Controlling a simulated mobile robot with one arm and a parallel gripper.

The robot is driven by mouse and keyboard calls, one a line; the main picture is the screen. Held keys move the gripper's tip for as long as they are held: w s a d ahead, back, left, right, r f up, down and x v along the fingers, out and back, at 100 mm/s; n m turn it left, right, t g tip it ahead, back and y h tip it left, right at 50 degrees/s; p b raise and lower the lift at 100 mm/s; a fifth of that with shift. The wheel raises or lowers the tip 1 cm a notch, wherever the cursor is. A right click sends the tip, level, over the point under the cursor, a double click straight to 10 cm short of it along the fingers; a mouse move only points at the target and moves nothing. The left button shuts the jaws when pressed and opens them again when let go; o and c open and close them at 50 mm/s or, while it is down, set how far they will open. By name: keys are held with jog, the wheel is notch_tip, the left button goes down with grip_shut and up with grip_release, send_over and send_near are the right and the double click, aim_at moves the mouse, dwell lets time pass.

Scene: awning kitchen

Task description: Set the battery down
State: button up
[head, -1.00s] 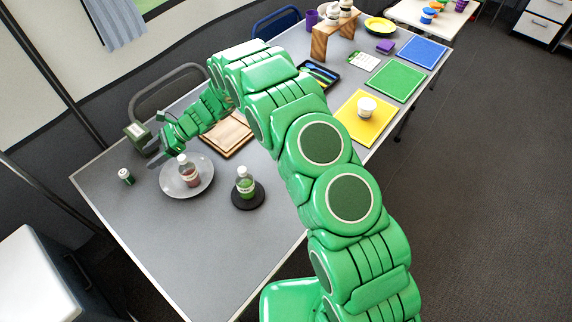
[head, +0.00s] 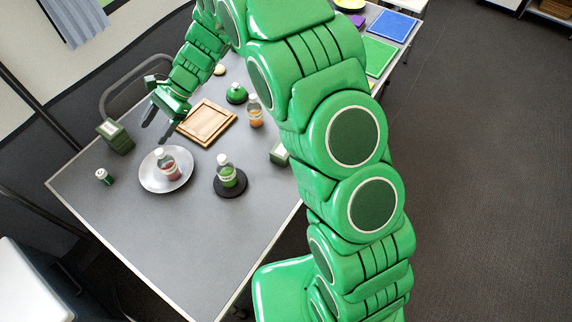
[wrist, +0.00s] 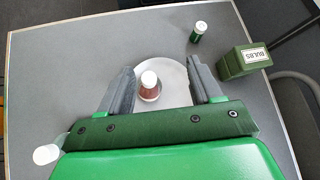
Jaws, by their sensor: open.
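The battery (head: 104,176), a small green cylinder with a white end, stands on the grey table near its left edge in the head view. It also shows in the wrist view (wrist: 197,33) near the far table edge, beyond and right of my fingers. It appears upright. My gripper (head: 157,126) is open and empty, above the table beside the green box and apart from the battery. In the wrist view my gripper (wrist: 160,68) has its two grey fingers spread wide, with nothing held between them.
A round plate (head: 150,182) with a reddish bottle (head: 168,166) is right of the battery. A green box labelled BULBS (wrist: 243,61) stands near the battery. A green bottle (head: 226,172) on a black disc and a wooden tray (head: 207,124) are further right. The front table is clear.

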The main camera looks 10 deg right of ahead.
jog(key=s+d+r+n+t+h, duration=0.1)
jog(key=s+d+r+n+h, duration=0.2)
jog(key=s+d, duration=0.7)
jog(key=s+d+r+n+t+h, duration=0.1)
jog(key=s+d+r+n+h, duration=0.2)
jog(key=s+d+r, duration=0.5)
jog(key=s+d+r+n+t+h, duration=0.1)
jog(key=s+d+r+n+h, duration=0.2)
jog(key=s+d, duration=1.1)
jog(key=d+r, duration=0.2)
jog(key=d, duration=0.4)
jog(key=shift+s+r, duration=0.15)
jog(key=shift+s, duration=0.1)
